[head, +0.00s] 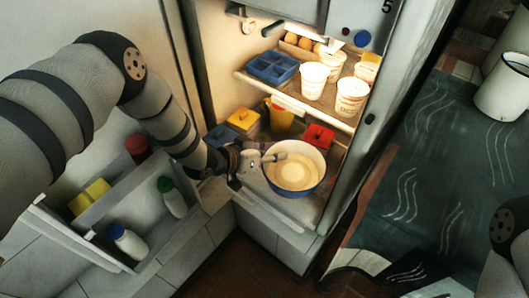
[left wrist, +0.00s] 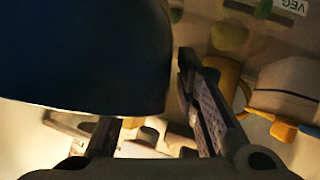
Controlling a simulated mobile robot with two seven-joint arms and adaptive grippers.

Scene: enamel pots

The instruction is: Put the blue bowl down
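The blue bowl (head: 296,187) is blue outside and cream inside. In the head view it is upright at the front of the lit cabinet's lower shelf (head: 215,193); I cannot tell whether its base touches the shelf. My left gripper (head: 268,158) is at the bowl's left rim, with a finger reaching over it. In the left wrist view the bowl's dark side (left wrist: 80,55) fills the upper left and hides part of one finger. The left gripper's fingers (left wrist: 155,125) stand apart there, with background visible between them. My right gripper is out of view.
Behind the bowl are a red container (head: 319,136), a yellow container (head: 243,119) and a yellow jug (head: 279,117). White tubs (head: 314,80) and a blue tray (head: 272,66) stand on the shelf above. The open door's rack (head: 90,225) holds bottles, left.

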